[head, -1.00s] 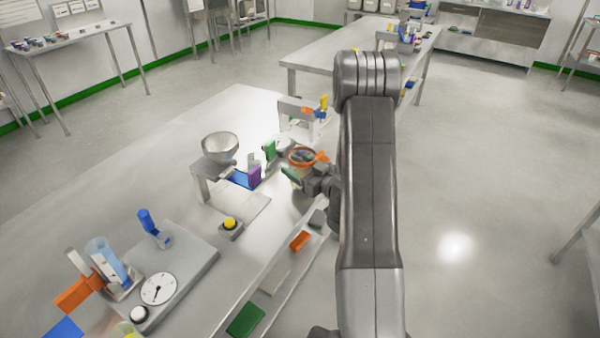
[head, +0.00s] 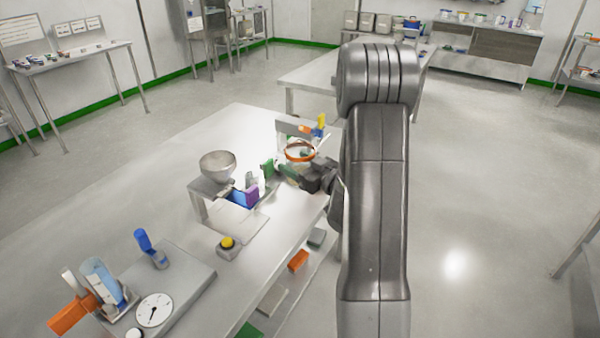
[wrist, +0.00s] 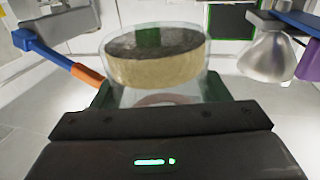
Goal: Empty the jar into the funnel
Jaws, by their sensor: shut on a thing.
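The jar (wrist: 155,65) is clear, with a tan, grainy fill that looks dark on its upper face in the wrist view. My gripper (wrist: 157,92) is shut on it, a green finger on each side. In the head view my gripper (head: 310,172) holds the jar with its orange ring (head: 299,152) over the far right part of the bench. The funnel (head: 217,165) is a metal bowl on a small stand, to the left of the jar and apart from it. It also shows at the upper right of the wrist view (wrist: 268,55). The head view shows little of the jar's body.
Blue and purple blocks (head: 250,195) stand between funnel and gripper. A yellow-topped button box (head: 227,246) and a dial gauge (head: 154,310) are nearer. A rack with a yellow piece (head: 321,120) stands behind the jar. The bench's left side is clear.

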